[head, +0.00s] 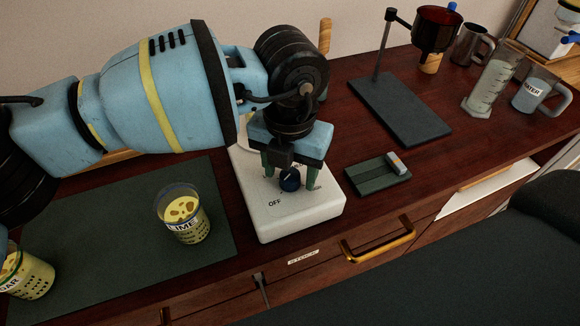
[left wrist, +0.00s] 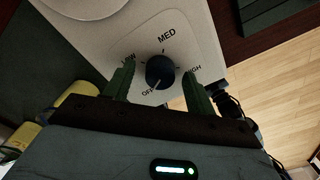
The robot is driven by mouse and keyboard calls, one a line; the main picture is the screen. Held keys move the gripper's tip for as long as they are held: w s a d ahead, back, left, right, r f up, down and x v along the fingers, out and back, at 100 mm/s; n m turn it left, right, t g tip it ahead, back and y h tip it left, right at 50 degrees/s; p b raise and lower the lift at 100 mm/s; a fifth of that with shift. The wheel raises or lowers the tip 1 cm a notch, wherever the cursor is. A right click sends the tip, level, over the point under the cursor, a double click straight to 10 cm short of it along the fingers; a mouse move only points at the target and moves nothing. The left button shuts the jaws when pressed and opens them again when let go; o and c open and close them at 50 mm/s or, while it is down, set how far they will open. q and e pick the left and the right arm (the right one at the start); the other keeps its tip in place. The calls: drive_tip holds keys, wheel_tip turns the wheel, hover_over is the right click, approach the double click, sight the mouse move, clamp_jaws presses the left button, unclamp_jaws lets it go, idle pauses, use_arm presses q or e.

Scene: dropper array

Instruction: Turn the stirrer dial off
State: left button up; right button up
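The stirrer (head: 300,213) is a white box on the dark wood counter, with a dark blue dial (head: 290,181) on its front panel. In the left wrist view the dial (left wrist: 160,72) has LOW, MED, HIGH and OFF marks around it. A pale line on the dial points to the lower left, toward OFF. My left gripper (head: 290,173) is over the panel, pointing down. Its green fingers stand open on either side of the dial, with small gaps showing in the left wrist view. My right gripper is not in view.
A LIME jar (head: 188,222) stands on a dark mat (head: 120,218) left of the stirrer, with another jar (head: 28,278) at the lower left. A small green tray (head: 365,178) lies to the right. A stand (head: 400,110), beakers and a WATER jug (head: 533,91) are farther right.

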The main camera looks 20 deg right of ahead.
sight(290, 174)
use_arm(q)
drive_tip(key=shift+r, duration=3.9)
